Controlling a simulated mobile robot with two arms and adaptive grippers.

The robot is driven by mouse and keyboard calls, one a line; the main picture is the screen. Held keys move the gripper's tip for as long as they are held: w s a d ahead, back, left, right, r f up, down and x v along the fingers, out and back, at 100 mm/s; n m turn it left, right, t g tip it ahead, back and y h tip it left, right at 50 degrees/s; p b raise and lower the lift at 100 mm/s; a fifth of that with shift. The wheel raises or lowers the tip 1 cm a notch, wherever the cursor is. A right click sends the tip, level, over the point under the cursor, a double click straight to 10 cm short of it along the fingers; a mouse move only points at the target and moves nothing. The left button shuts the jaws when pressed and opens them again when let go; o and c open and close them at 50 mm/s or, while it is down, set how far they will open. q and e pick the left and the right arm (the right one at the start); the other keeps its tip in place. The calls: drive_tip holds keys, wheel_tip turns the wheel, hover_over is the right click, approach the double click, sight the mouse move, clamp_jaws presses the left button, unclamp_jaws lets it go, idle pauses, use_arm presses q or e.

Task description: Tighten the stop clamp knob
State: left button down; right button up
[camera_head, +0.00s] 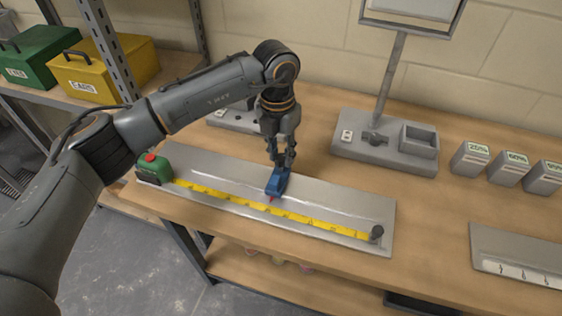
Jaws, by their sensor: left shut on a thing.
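My left gripper (282,162) points down from above and is shut on the top of the blue stop clamp (277,184). The knob cannot be made out apart from the fingers, so I cannot tell whether they hold it or the clamp body. The clamp has a small red tip at its front, by the yellow tape (225,199). It sits partway along the long grey metal plate (330,205). A green tape case with a red button (154,168) is at the plate's left end. A dark round post (377,232) is at its right end. My right gripper is out of view.
A grey stand base with a tray and pole (385,143) is behind on the wooden bench (440,235). Several labelled grey blocks (508,168) and a marked grey plate (515,258) are at right. Green (35,55) and yellow (100,70) boxes sit on a shelf at left.

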sight(281, 155)
use_arm(q)
drive_tip(key=m+b, duration=0.4)
drive_tip(key=shift+f+m, duration=0.15)
drive_tip(key=shift+m, duration=0.15)
drive_tip(key=shift+m+b, duration=1.25)
drive_tip(key=shift+m, duration=0.65)
drive_tip(key=shift+r, duration=0.2)
drive_tip(key=c, duration=1.1)
unclamp_jaws()
drive_tip(key=shift+o, duration=0.2)
drive_tip(key=shift+r, duration=0.2)
wheel_tip(281, 155, up, 12)
drive_tip(key=shift+w+f, duration=0.2)
drive_tip(key=shift+w, duration=0.1)
